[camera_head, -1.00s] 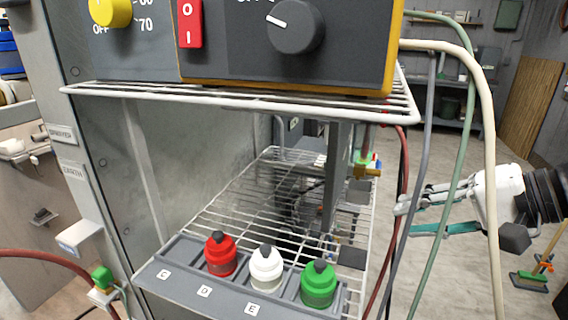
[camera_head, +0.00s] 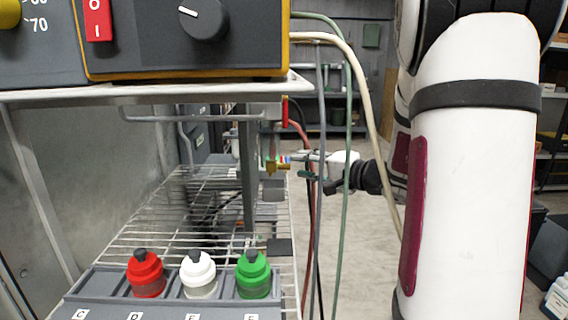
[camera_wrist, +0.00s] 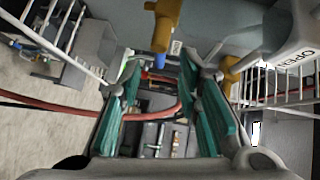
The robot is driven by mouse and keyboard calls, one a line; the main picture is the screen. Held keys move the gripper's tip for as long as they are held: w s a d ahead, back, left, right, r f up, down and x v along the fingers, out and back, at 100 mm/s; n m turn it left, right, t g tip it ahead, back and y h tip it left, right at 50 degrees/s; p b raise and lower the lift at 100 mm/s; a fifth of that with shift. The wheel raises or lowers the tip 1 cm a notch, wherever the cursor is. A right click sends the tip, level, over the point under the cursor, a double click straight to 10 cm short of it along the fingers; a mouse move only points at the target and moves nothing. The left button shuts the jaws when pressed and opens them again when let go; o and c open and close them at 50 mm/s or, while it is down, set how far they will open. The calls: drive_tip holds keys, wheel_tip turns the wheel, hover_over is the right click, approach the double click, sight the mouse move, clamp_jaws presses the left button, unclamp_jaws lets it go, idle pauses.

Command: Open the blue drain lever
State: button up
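A small blue part (camera_wrist: 159,61), which looks like the drain lever, shows at the end of a brass fitting (camera_wrist: 163,28) in the wrist view. My gripper (camera_wrist: 161,66) is open, with its teal finger pads apart on either side of the blue part in the picture. I cannot tell whether the blue part lies between the pads in depth or touches them. In the head view, my gripper (camera_head: 297,166) is at the right side of the rack, close beside a brass valve (camera_head: 277,167). The lever is too small there to make out clearly.
A wire rack (camera_head: 165,205) holds red (camera_head: 146,276), white (camera_head: 198,278) and green (camera_head: 253,277) bottles in front. Hoses, including a cream one (camera_head: 358,85), hang beside my arm. A red hose (camera_wrist: 60,107) crosses the wrist view.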

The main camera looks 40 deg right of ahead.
sight(287, 159)
drive_tip(key=x, duration=0.6)
drive_tip(key=shift+w+f, duration=0.1)
drive_tip(key=shift+w, duration=0.15)
clamp_jaws()
